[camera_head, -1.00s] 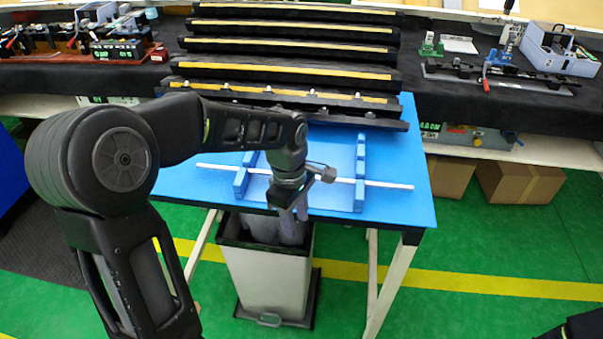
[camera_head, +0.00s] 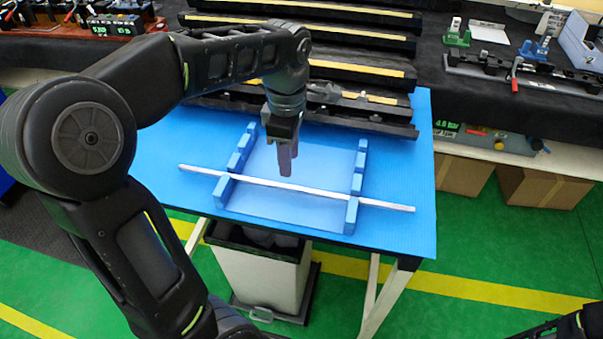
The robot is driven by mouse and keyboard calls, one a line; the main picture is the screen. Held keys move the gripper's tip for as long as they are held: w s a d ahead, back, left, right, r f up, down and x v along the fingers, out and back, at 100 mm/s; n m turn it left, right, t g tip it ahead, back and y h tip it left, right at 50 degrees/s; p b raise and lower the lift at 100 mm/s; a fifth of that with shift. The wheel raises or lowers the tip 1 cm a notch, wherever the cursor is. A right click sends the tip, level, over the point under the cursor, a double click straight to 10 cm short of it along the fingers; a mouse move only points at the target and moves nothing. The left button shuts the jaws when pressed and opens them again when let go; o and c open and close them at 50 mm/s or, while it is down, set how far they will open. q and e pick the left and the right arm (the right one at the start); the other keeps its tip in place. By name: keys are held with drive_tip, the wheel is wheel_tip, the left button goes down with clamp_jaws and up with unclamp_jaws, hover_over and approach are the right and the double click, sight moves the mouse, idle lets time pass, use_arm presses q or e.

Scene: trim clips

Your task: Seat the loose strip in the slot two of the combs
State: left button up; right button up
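The loose strip (camera_head: 322,192), thin and white, lies across the two blue combs. It crosses the left comb (camera_head: 237,158) and the right comb (camera_head: 357,172) near their front ends, and both its ends stick out. It appears to run between the front blocks and the ones behind them; I cannot tell how deep it sits. My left gripper (camera_head: 286,168) points down between the combs, with its fingertips just behind the middle of the strip in the picture. Its fingers overlap in this view, so their gap and any contact with the strip are unclear.
The combs stand on a blue tabletop (camera_head: 405,150) with bare space around them. A black stepped rack with yellow strips (camera_head: 360,67) stands behind. A bin (camera_head: 262,275) is under the front edge. Tools lie on the dark bench (camera_head: 465,100) at the right.

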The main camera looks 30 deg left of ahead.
sight(290, 186)
use_arm(q)
drive_tip(key=shift+s+r, duration=0.1)
drive_tip(key=shift+s, duration=0.2)
drive_tip(key=shift+w+f, duration=0.15)
drive_tip(key=shift+f, duration=1.2)
wheel_tip(290, 186, down, 5)
drive_tip(key=shift+w+f+p, duration=0.1)
drive_tip(key=shift+w+p, duration=0.05)
drive_tip(key=shift+p, duration=0.4)
drive_tip(key=shift+c, duration=0.6)
clamp_jaws()
